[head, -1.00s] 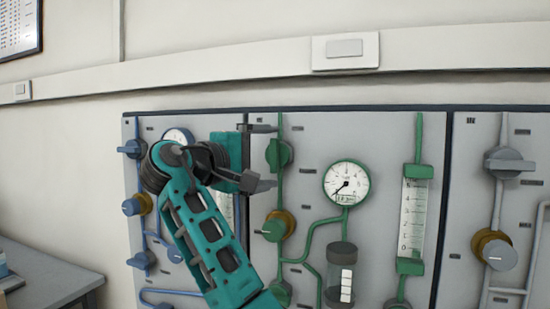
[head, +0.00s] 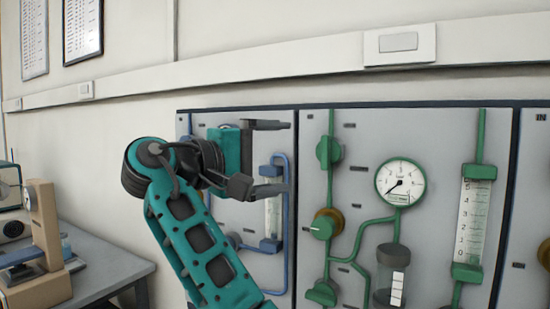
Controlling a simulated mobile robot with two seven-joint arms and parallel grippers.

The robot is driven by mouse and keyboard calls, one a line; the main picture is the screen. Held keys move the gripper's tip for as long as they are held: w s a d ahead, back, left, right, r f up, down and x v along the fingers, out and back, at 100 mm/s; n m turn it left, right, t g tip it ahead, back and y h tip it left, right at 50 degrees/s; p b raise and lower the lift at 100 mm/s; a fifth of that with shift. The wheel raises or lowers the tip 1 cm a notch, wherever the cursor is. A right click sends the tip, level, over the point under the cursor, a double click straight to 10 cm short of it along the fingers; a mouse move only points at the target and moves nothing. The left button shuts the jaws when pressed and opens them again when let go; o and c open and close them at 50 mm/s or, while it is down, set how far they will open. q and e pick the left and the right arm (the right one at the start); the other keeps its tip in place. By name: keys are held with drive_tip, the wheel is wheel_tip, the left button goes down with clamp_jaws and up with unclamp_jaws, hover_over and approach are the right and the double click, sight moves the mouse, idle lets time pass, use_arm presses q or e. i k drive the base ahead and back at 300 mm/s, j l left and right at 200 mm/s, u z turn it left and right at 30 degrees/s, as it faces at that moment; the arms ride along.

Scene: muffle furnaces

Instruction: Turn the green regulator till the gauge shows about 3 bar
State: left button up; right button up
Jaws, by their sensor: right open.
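The green regulator (head: 322,228) is a green knob on a brass collar, mounted on the green line of the wall panel. The round white gauge (head: 400,182) is up and to the right of it; its needle points to the lower left, at the low end of the scale, and the numbers are too small to read. My right gripper (head: 277,157) is open and empty, its two dark fingers pointing right, one above the other. It is in front of the blue section, up and left of the regulator and apart from it. My left gripper is not in view.
A green valve (head: 328,152) sits above the regulator and another (head: 322,292) below it. A green flowmeter (head: 474,225) and a dark-capped cylinder (head: 392,275) stand to the right. A bench (head: 110,268) with instruments is at the left.

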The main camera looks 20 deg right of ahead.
sight(322, 228)
drive_tip(key=k+j, duration=0.1)
drive_tip(key=j, duration=0.35)
drive_tip(key=k+j, duration=0.1)
drive_tip(key=j, duration=0.4)
drive_tip(key=k+j, duration=0.15)
drive_tip(key=j, duration=0.3)
